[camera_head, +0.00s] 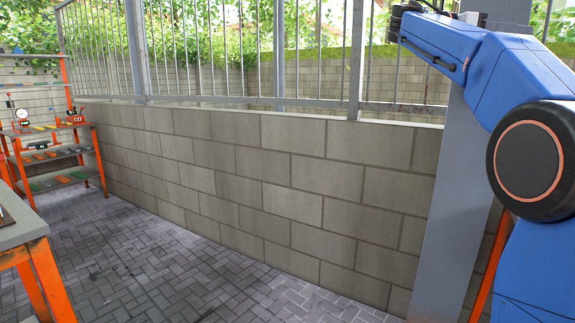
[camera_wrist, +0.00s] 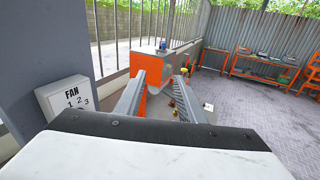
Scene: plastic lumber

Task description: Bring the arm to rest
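My blue arm fills the right side of the head view, bent at a large dark round joint and reaching up and left past a grey post (camera_head: 455,190). In the wrist view my gripper (camera_wrist: 160,84) has its two grey fingers spread well apart. No object is visible held between them. The space between the fingers shows only background. In the head view the fingers cannot be made out clearly.
A block wall (camera_head: 270,170) with a metal railing runs behind my arm. An orange-legged bench (camera_head: 22,232) and tool shelves (camera_head: 60,154) stand left over open paving. The wrist view shows a fan control box (camera_wrist: 68,98), an orange-and-grey cabinet (camera_wrist: 154,68) and more shelves (camera_wrist: 262,70).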

